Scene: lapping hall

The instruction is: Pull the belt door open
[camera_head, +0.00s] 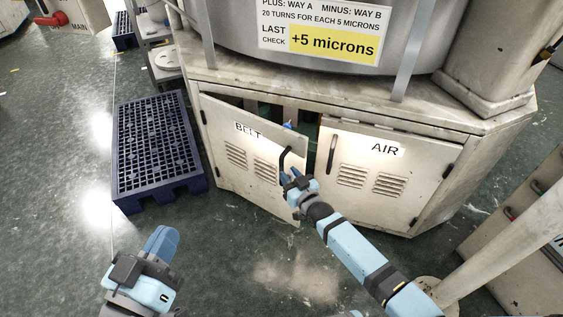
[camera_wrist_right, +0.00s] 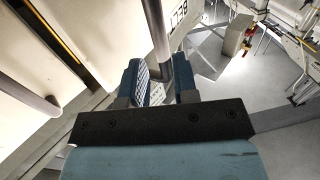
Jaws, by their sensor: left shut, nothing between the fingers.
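The belt door (camera_head: 247,155), a pale metal panel marked BELT with vent slots, stands ajar on the left of the cabinet front. Its right edge is swung outward, showing a dark gap along its top and right side. Its black bar handle (camera_head: 285,160) is near that right edge. My right gripper (camera_head: 289,178) is at the handle's lower part. In the right wrist view, the handle (camera_wrist_right: 158,35) runs between the two blue fingers (camera_wrist_right: 160,85), which are shut on it. My left gripper (camera_head: 162,240) is shut and empty, over the floor at the lower left.
The AIR door (camera_head: 365,178) beside it is closed, with its own black handle (camera_head: 331,155). A blue slatted pallet (camera_head: 155,150) lies on the floor left of the cabinet. A pale slanting post stands at the lower right. Floor in front of the belt door is clear.

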